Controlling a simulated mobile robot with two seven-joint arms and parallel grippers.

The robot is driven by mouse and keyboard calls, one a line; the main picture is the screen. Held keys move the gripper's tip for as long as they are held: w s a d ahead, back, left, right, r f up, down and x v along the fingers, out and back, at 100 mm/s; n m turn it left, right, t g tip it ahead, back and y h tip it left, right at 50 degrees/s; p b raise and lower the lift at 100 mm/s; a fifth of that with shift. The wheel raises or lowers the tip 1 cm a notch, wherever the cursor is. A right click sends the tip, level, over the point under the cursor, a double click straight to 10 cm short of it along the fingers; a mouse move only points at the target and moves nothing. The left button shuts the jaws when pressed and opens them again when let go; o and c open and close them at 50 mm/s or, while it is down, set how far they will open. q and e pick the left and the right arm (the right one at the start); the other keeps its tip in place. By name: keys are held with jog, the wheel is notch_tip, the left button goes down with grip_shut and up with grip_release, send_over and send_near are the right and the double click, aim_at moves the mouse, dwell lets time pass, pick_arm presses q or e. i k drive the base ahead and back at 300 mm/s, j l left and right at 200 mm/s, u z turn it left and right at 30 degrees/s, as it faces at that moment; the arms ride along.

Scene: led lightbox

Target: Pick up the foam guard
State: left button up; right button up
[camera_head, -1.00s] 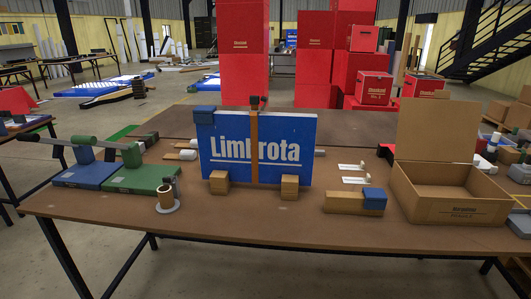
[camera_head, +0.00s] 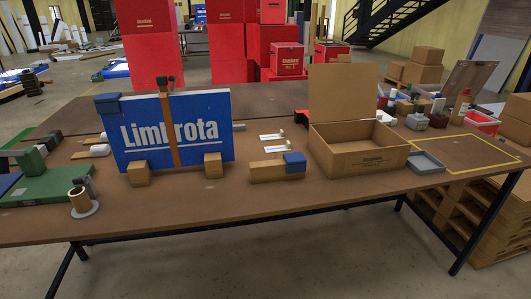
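The blue sign reading "Limbrota" (camera_head: 190,139) stands upright on the table, with brown blocks (camera_head: 138,174) at its foot and a brown strap (camera_head: 168,120) down its face. A dark blue block, seemingly a foam guard (camera_head: 108,103), sits over the sign's top left corner. A similar blue block (camera_head: 295,162) is at the right end of a tan block (camera_head: 265,172) on the table, right of the sign. Which one the task means, I cannot tell. Neither gripper is in view.
An open cardboard box (camera_head: 357,158) stands right of the tan block, with a grey tray (camera_head: 425,163) beside it. White strips (camera_head: 272,137) lie behind the tan block. A green device (camera_head: 42,189) and a tape roll (camera_head: 79,199) are at left. The table (camera_head: 230,200) is clear along its front.

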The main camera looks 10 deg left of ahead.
aim_at(296, 162)
jog(key=i+j, duration=0.25)
jog(key=j, duration=0.15)
jog(key=i+j, duration=0.25)
jog(key=j, duration=0.2)
jog(key=i+j+z, duration=0.1)
jog(key=i+j, duration=0.15)
jog(key=j, duration=0.15)
